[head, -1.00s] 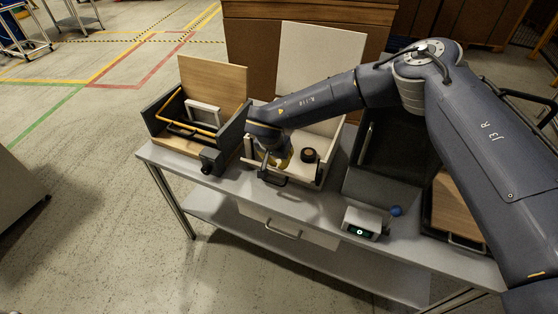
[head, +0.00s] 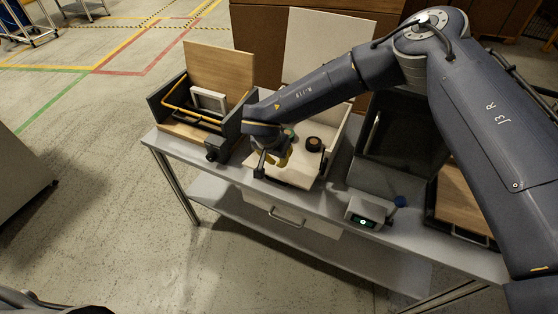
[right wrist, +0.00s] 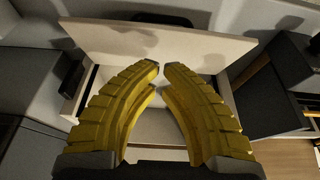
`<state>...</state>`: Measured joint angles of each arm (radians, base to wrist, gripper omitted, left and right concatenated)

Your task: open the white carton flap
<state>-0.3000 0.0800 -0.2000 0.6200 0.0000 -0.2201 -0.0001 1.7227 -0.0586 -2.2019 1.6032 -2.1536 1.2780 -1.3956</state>
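The white carton (head: 330,150) stands open on the table, with a tall white panel (head: 320,45) upright at its back. A white flap panel at its front (head: 287,176) appears lowered outward; the right wrist view shows the flap (right wrist: 205,45) slanted, with a black handle (right wrist: 162,18) at its far edge. My right gripper (head: 280,160) is over the carton's front part. Its yellow fingertips (right wrist: 161,68) nearly meet with nothing between them. Whether they touch the flap, I cannot tell. My left gripper is not in view.
Inside the carton is a dark round object (head: 314,144). Left of it stands a dark wood-lidded box (head: 180,120) with a yellow bar. A device with a green display (head: 368,212) and a dark open case (head: 400,140) are to the right.

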